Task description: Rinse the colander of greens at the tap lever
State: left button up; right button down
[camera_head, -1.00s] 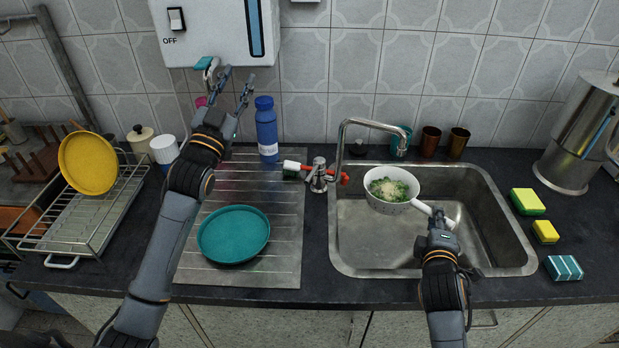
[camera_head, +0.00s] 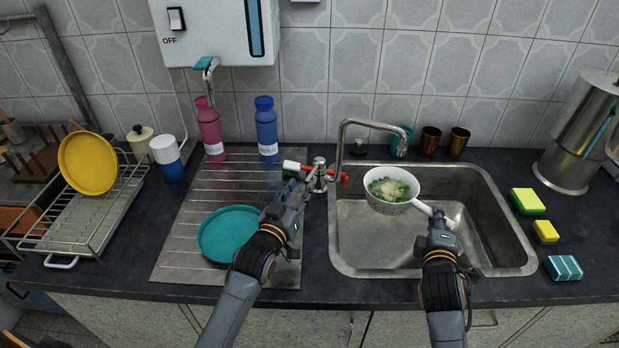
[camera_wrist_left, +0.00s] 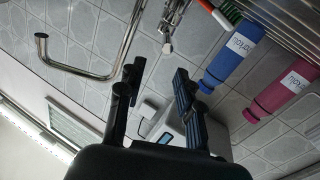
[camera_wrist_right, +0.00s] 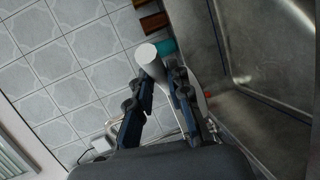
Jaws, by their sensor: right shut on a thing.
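My left gripper (camera_head: 296,192) is just left of the tap, above the drainboard. Its fingers are apart and empty in the left wrist view (camera_wrist_left: 158,85).
A teal plate (camera_head: 225,232) is on the drainboard. Pink (camera_head: 211,135) and blue (camera_head: 266,130) bottles stand behind. Several cups stand behind the sink (camera_head: 385,250); sponges (camera_head: 528,201) lie right.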

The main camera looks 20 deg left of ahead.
aim_at(310, 176)
pick_arm(q)
notch_tip(310, 176, down, 2)
jog(key=shift+f, duration=0.2)
jog(key=w, duration=0.7)
jog(key=shift+w+d+r, duration=0.1)
jog(key=shift+w, duration=0.15)
grip_shut()
